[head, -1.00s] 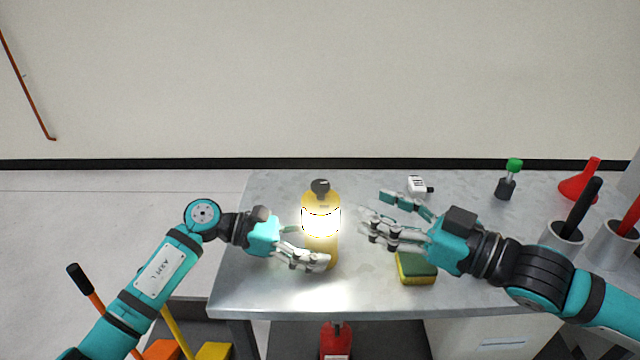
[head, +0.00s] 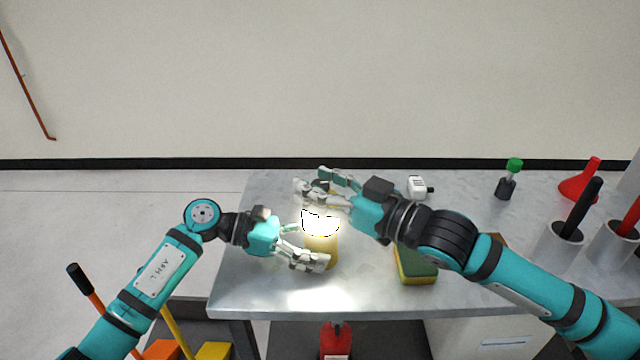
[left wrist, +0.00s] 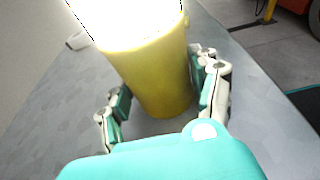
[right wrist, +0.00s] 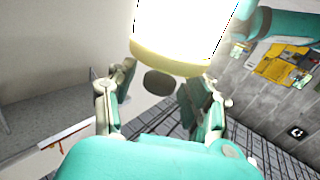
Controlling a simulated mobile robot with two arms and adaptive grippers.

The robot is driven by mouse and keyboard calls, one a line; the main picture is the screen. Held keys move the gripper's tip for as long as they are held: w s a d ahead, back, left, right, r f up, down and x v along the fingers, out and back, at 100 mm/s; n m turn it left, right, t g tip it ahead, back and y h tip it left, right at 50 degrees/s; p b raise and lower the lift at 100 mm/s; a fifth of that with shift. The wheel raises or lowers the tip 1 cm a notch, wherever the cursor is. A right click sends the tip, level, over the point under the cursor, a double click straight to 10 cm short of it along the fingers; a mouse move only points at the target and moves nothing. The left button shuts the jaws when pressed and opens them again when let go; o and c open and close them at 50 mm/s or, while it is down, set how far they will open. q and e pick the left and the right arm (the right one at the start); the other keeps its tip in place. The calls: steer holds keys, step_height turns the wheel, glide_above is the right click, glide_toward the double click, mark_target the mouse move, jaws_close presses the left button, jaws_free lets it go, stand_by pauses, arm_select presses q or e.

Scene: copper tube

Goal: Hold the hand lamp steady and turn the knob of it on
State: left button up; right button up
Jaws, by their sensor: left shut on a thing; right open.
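The hand lamp (head: 321,247) stands upright on the metal table, with a yellow body and a brightly glowing band. My left gripper (head: 308,245) is shut around its lower body; the left wrist view shows the yellow body (left wrist: 155,75) between the fingers (left wrist: 165,105). My right gripper (head: 322,183) is open at the lamp's top. Its fingers mostly hide the dark knob in the head view. In the right wrist view the knob (right wrist: 160,84) lies between the open fingers (right wrist: 155,90), with a gap on both sides.
A green and yellow sponge (head: 416,266) lies right of the lamp, below my right forearm. A small white device (head: 417,187), a green-capped bottle (head: 509,180), a red funnel (head: 582,182) and grey holders (head: 560,240) stand farther right. The table's front left is clear.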

jaws_close()
stand_by(0.3)
arm_select(q)
steer(key=shift+w, duration=0.1)
arm_select(e)
steer(key=shift+s+a+m+t+h, duration=0.15)
steer(key=shift+m+t+h, duration=0.15)
steer(key=shift+t, duration=0.1)
steer(key=shift+m+t+h, duration=0.5)
steer(key=shift+m+t, duration=0.1)
steer(key=shift+d+t+h, duration=0.2)
steer(key=shift+t+h, duration=0.1)
steer(key=shift+h, duration=0.1)
jaws_free()
